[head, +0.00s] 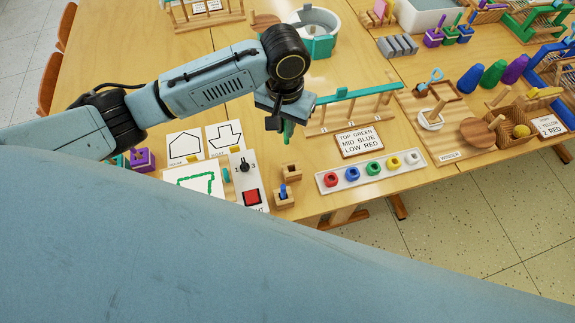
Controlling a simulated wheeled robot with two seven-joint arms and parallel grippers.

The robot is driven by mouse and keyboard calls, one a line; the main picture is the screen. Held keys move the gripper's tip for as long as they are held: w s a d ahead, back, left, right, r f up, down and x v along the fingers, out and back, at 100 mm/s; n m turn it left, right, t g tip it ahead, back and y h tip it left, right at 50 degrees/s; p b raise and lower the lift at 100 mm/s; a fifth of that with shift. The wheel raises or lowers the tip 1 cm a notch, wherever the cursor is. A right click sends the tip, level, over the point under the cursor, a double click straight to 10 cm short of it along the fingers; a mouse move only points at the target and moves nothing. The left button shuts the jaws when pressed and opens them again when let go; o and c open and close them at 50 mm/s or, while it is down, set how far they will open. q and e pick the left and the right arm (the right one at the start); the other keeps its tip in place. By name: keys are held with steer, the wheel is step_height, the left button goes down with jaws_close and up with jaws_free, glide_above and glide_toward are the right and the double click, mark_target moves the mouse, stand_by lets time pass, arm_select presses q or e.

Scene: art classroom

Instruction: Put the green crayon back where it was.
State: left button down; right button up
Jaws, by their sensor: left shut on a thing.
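My left gripper (279,124) hangs over the table near its middle, fingers pointing down. It is shut on the green crayon (288,132), which shows as a short green piece below the fingers, apart from the tabletop as far as I can tell. Two small wooden blocks stand on the table below it. The farther wooden block (291,171) shows nothing standing in it. The nearer wooden block (284,200) has a blue piece (283,189) upright in it. A white sheet (187,174) with a thick green line lies to the left. My right gripper is not in view.
A control panel (238,167) with a red button stands left of the blocks. A white tray of coloured rings (352,185) lies to the right. Behind it are a sign reading "TOP GREEN MID BLUE LOW RED" (357,141) and a wooden rack (357,96). Drawing cards (184,145) lie left.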

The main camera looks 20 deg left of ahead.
arm_select(q)
steer(key=shift+m, duration=0.3)
steer(key=shift+s+d+f+b, duration=0.2)
steer(key=shift+d+f+b, duration=0.1)
steer(key=shift+f, duration=1.9)
steer(key=shift+s+d+f+b, duration=0.25)
steer(key=shift+d+f, duration=0.1)
steer(key=shift+f, duration=1.85)
steer(key=shift+s+d+f+b, duration=0.2)
steer(key=shift+d+f, duration=0.1)
steer(key=shift+f, duration=1.9)
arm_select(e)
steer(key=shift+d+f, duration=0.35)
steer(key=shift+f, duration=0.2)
arm_select(q)
steer(key=c, duration=1.9)
jaws_free()
steer(key=shift+f, duration=0.1)
steer(key=shift+c, duration=0.2)
steer(key=o, duration=0.5)
steer(key=shift+c, duration=0.2)
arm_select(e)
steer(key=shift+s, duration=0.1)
